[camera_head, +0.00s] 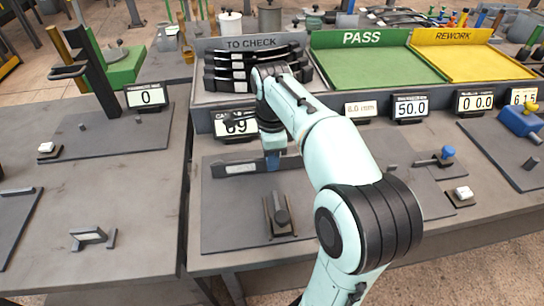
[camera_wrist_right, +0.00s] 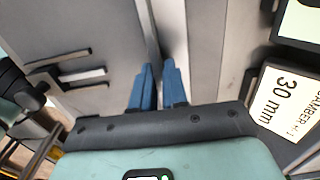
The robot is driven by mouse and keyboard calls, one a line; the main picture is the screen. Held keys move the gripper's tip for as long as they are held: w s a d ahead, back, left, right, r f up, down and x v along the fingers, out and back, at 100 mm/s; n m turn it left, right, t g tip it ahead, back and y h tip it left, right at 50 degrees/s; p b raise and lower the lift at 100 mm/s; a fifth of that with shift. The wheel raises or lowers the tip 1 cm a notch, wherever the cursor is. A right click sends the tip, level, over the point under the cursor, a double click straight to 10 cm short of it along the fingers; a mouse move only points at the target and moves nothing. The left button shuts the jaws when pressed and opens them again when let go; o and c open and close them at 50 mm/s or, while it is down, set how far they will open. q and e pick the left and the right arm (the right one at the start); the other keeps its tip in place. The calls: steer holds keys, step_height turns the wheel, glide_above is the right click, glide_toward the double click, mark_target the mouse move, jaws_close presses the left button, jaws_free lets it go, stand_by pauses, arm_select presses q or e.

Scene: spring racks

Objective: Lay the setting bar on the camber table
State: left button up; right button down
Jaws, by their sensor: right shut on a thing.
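The setting bar (camera_head: 238,168) is a long dark bar at the far edge of the dark camber table plate (camera_head: 228,215). My right gripper (camera_head: 272,163) reaches down over it, its blue fingers shut on the bar. In the right wrist view the two blue fingers (camera_wrist_right: 158,88) are close together, with the narrow bar (camera_wrist_right: 149,35) running away between them. I cannot tell whether the bar touches the plate. A small dark forked fixture (camera_head: 281,214) stands on the plate, nearer me; it also shows in the wrist view (camera_wrist_right: 70,77). My left gripper is not in view.
Behind stand the TO CHECK rack (camera_head: 205,88) with several dark springs, the green PASS tray (camera_head: 375,65) and the yellow REWORK tray (camera_head: 470,60). A camber display (camera_head: 236,124) is partly hidden by my arm. The left bench (camera_head: 100,190) has open room.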

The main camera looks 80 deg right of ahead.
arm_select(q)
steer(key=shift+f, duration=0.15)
arm_select(e)
steer(key=shift+f, duration=0.1)
steer(key=c, duration=0.6)
jaws_free()
steer(key=shift+f, duration=0.1)
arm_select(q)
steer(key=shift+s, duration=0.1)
arm_select(e)
steer(key=shift+r, duration=0.45)
steer(key=shift+r+p, duration=2.35)
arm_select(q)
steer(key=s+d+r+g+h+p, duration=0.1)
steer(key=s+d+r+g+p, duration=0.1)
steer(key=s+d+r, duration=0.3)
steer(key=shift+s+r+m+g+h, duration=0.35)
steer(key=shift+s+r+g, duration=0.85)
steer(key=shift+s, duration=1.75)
arm_select(e)
steer(key=shift+r, duration=1.25)
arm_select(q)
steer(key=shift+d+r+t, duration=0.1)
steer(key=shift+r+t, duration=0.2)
